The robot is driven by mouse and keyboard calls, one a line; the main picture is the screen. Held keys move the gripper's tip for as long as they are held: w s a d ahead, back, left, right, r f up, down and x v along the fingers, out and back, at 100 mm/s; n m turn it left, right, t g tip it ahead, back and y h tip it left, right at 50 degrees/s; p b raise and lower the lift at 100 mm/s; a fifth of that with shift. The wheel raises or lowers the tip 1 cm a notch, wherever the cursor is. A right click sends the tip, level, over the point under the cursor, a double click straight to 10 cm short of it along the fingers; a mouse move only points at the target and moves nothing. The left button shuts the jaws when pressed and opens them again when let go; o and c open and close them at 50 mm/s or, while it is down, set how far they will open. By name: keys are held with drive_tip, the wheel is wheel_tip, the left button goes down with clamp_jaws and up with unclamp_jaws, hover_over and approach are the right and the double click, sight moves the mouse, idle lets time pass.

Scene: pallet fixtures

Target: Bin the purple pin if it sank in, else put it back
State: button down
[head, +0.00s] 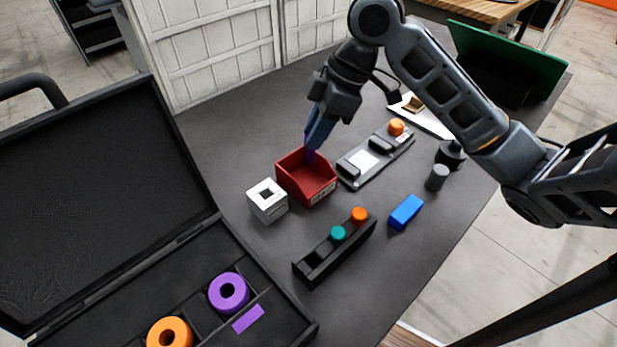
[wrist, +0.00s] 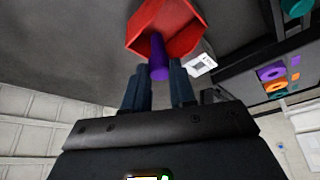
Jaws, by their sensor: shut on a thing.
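The purple pin (wrist: 158,58) is held between the fingertips of my gripper (wrist: 159,85) in the wrist view. In the head view my gripper (head: 317,135) is over the red bin (head: 318,189), and a little of the pin shows at its tip, at the bin's back wall. The red bin also shows in the wrist view (wrist: 184,18), with the pin's far end over its opening. Whether the pin touches the bin is unclear. A white block with a square hole (head: 267,206) stands left of the bin.
A black rack (head: 318,262) holds a green and an orange pin. A grey fixture (head: 362,165) with an orange knob, a blue block (head: 406,212) and a grey cylinder (head: 437,177) stand to the right. An open black case (head: 196,298) holds purple and orange rings.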

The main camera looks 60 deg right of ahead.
drive_tip(key=shift+f+b, duration=0.55)
drive_tip(key=shift+f, duration=0.7)
drive_tip(key=c, duration=0.8)
unclamp_jaws()
drive_tip(key=shift+c, duration=0.2)
drive_tip(key=shift+r, duration=0.1)
drive_tip(key=v, duration=0.7)
drive_tip(key=shift+r, duration=0.3)
drive_tip(key=shift+s, duration=0.2)
